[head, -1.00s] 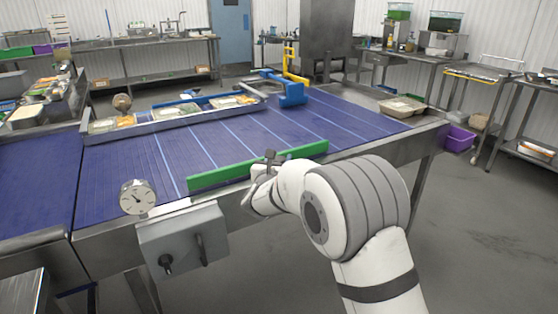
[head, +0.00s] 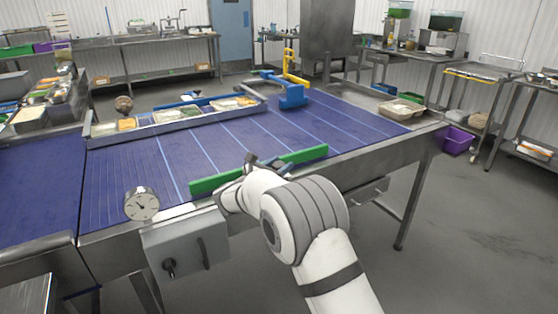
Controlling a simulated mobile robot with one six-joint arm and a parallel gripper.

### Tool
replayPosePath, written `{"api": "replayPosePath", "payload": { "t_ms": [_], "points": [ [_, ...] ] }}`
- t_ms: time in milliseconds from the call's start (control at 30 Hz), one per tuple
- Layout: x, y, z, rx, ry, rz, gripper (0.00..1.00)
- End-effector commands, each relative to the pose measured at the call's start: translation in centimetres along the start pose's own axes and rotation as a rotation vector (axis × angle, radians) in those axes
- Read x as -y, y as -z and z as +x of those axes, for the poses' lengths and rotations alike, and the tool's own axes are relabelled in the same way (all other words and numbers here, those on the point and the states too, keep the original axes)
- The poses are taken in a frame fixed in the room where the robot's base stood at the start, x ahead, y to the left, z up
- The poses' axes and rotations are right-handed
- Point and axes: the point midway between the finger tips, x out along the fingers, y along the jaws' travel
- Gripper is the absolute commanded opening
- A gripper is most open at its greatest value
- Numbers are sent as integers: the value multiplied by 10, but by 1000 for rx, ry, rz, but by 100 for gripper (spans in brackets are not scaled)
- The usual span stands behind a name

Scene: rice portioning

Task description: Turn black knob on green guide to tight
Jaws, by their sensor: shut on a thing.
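The long green guide (head: 305,155) lies along the near edge of the blue conveyor belt (head: 215,135). My gripper (head: 252,163) is at the middle of the guide, reaching over it from the near side. It is shut on the black knob, a small dark shape at the guide; my wrist and fingers cover most of it. The knob's turn angle and how tight it is cannot be made out.
A dial gauge (head: 141,204) and a grey control box (head: 186,246) sit left of my arm at the belt's near edge. A blue-and-yellow guide (head: 292,97) and food trays (head: 165,116) are on the far side. The belt's middle is clear.

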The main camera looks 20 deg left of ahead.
Motion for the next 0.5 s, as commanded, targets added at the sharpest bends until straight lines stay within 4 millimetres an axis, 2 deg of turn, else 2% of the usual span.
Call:
{"api": "replayPosePath", "payload": {
  "t_ms": [200, 500],
  "points": [
    [-2, -2, -1, -2, 202, -1, 18],
    [-1, 0, -1, 0, 396, -1, 18]
  ]
}}
